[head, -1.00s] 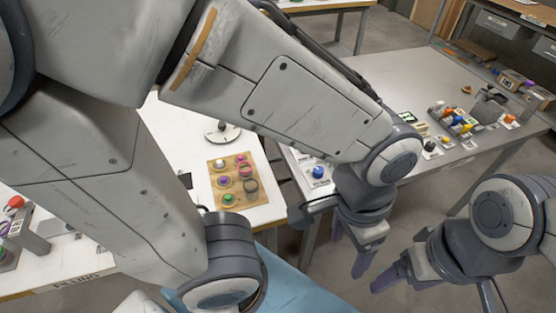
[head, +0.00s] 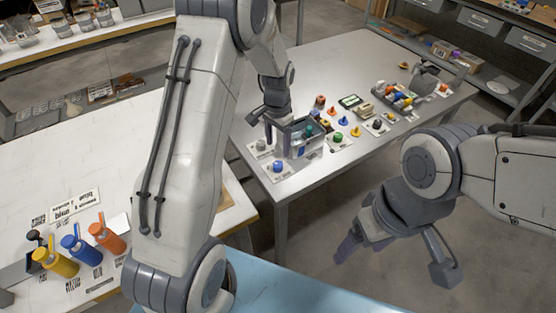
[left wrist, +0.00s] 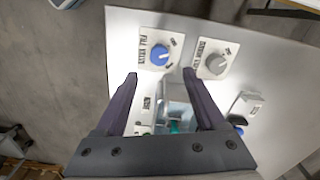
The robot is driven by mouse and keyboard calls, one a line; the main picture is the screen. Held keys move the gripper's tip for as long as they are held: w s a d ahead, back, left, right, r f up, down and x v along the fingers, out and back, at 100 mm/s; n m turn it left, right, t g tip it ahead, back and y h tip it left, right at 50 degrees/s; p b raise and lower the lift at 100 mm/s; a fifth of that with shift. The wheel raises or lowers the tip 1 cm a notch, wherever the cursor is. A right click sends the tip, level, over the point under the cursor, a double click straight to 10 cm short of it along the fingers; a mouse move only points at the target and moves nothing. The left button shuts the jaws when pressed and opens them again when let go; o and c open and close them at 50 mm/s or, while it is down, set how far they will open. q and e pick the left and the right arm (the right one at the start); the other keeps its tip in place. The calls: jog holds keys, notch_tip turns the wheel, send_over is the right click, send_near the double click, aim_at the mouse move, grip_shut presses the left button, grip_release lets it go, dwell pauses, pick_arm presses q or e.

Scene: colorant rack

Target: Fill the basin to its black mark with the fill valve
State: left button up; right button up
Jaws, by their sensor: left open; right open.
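The fill valve is a blue knob (head: 278,167) on a white plate at the near left corner of the grey table (head: 345,70). In the left wrist view the blue knob (left wrist: 159,57) lies just beyond and between my left fingertips, with a label reading fill. My left gripper (head: 278,139) is open and empty above the table's corner; its fingers (left wrist: 160,76) are apart. The basin (head: 310,143), a clear-sided box with something teal in it, stands behind the knob, partly hidden by the gripper. Its black mark and water level cannot be made out. My right gripper (head: 396,257) is open and empty, off the table.
A grey knob (head: 261,145) sits beside the blue one; it also shows in the left wrist view (left wrist: 215,63). Several coloured knobs and parts stand farther along the table.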

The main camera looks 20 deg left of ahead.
aim_at(278, 164)
pick_arm(q)
notch_tip(278, 164, down, 8)
jog(key=shift+f+p, duration=0.2)
jog(key=shift+p, duration=0.3)
